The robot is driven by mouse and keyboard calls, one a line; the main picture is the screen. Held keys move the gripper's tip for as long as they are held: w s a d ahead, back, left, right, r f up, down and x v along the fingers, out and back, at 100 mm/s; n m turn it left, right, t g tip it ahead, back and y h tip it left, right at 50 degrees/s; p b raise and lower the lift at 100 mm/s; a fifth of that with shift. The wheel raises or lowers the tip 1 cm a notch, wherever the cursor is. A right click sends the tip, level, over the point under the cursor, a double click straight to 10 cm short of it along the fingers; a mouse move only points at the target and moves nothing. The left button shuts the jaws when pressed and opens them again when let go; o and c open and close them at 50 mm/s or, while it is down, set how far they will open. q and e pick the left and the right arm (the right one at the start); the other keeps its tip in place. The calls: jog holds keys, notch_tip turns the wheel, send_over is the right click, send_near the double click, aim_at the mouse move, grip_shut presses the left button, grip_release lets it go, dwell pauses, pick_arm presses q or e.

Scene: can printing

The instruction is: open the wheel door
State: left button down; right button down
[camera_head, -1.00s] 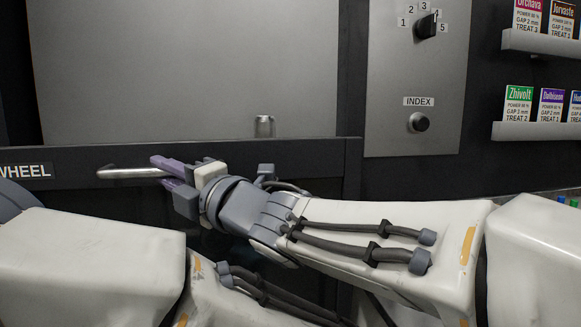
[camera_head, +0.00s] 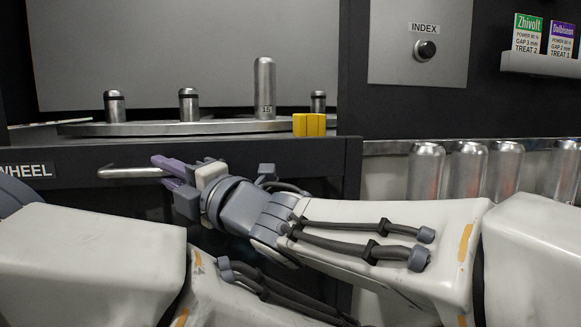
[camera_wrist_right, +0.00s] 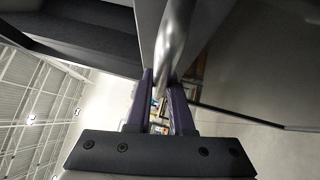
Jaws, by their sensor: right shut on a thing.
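The dark wheel door (camera_head: 90,157) has a "WHEEL" label (camera_head: 38,171) at its left and a horizontal silver bar handle (camera_head: 128,172). My right gripper (camera_head: 165,168) has its purple fingers shut on the handle near its right end. In the right wrist view, the handle (camera_wrist_right: 175,38) runs between the fingers (camera_wrist_right: 165,82). Above the door's top edge, an open gap shows a silver wheel (camera_head: 200,129) with several upright posts, one tall cylinder marked "15" (camera_head: 265,88) and a yellow block (camera_head: 309,125). The lower door is hidden behind my arms. My left gripper is out of view.
A grey panel with an INDEX button (camera_head: 425,49) is at upper right. A row of silver cans (camera_head: 426,172) stands at right, behind my right arm. A shelf (camera_head: 540,62) with label cards is at far upper right.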

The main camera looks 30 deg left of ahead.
jog(key=shift+w+f, duration=0.1)
jog(key=c, duration=0.8)
grip_release()
jog(key=shift+d, duration=0.1)
jog(key=d+f, duration=0.1)
jog(key=d, duration=0.9)
jog(key=shift+s+d+f, duration=0.15)
jog(key=shift+s, duration=0.2)
